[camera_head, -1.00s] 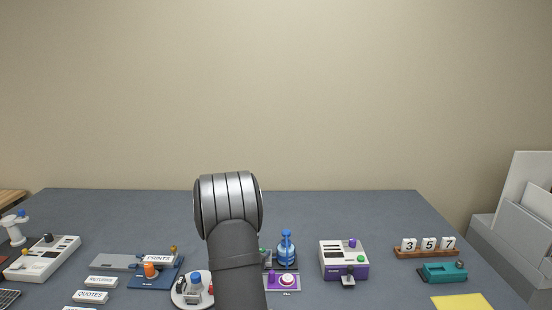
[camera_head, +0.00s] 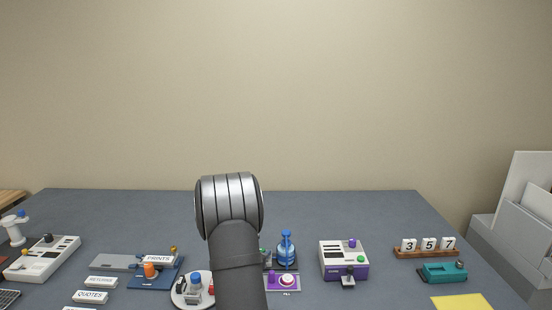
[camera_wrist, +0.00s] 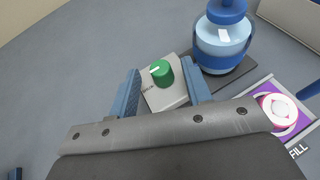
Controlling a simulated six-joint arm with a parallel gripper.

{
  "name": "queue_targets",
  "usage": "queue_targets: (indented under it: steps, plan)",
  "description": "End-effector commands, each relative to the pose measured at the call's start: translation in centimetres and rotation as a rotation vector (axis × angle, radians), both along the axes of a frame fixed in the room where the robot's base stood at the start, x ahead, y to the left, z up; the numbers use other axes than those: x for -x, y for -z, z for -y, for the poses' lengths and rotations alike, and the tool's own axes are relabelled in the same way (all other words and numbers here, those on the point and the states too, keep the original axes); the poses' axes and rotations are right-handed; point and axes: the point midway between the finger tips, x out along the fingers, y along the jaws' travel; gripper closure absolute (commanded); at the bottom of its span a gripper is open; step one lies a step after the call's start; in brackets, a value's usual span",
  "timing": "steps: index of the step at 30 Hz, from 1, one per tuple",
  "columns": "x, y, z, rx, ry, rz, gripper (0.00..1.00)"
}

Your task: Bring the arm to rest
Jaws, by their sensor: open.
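My arm (camera_head: 236,255) rises from the bottom middle of the head view, its rounded silver joint in front of the wall. It hides my gripper there. In the wrist view my gripper (camera_wrist: 163,88) is open, its two blue fingers apart with nothing held between them. Beyond and between the fingers shows a green knob (camera_wrist: 161,73) on a pale block (camera_wrist: 165,97). I cannot tell the height between the fingers and the knob.
A blue bottle (camera_head: 286,248) stands just right of my arm, close to the right finger in the wrist view (camera_wrist: 222,40). A purple pad marked FILL (camera_head: 283,282) lies before it. A purple-and-white device (camera_head: 343,260) stands further right. The back of the desk (camera_head: 330,208) is clear.

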Motion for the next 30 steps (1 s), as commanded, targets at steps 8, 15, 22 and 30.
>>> queue_targets:
  steps: [8,15,22,30]
  plan:
    - [4.8,-2.3,-2.1,0.000,-0.004,0.002,0.55]
    - [9.0,-4.2,-3.7,0.000,-0.004,0.003,0.55]
    - [12.9,-5.9,-5.3,-0.001,-0.006,0.004,0.55]
    - [7.6,-3.3,-2.9,0.001,0.003,0.001,0.55]
